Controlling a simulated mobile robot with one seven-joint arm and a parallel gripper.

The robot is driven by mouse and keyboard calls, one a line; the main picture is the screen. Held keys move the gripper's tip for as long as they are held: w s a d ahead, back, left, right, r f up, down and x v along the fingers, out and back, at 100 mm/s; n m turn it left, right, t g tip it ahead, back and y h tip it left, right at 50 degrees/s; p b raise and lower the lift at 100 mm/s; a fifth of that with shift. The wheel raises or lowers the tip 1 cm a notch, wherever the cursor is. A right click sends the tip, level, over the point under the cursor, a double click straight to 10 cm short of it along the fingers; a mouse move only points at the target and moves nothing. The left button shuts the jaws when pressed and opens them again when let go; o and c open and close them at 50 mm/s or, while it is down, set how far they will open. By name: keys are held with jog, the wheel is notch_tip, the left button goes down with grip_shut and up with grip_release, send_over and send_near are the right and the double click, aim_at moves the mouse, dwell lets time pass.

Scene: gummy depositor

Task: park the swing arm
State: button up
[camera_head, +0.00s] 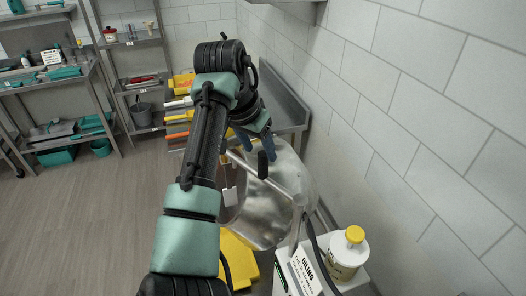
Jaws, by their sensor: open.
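The swing arm looks to be the bent metal tube (284,194) that runs across the shiny metal hopper (262,222) and down on its right side. A black knob (263,164) shows near the tube's upper left part. My gripper (258,145), with dark blue fingers, points down just above the knob and the hopper's far rim. It is open and seems empty. I cannot tell whether a finger touches the knob. My own arm hides the left part of the hopper and the machine.
A tiled wall (420,110) stands close on the right. A white jar with a yellow lid (348,250) and an oiling sign (306,272) stand at the front right. A metal counter (285,100) with yellow items lies behind. Shelves (60,90) stand at the left, with open floor before them.

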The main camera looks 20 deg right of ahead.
aim_at(262, 155)
jog(key=p+x, duration=0.1)
jog(key=x, duration=0.4)
grip_shut()
jog(key=shift+r, duration=0.1)
dwell(1.3)
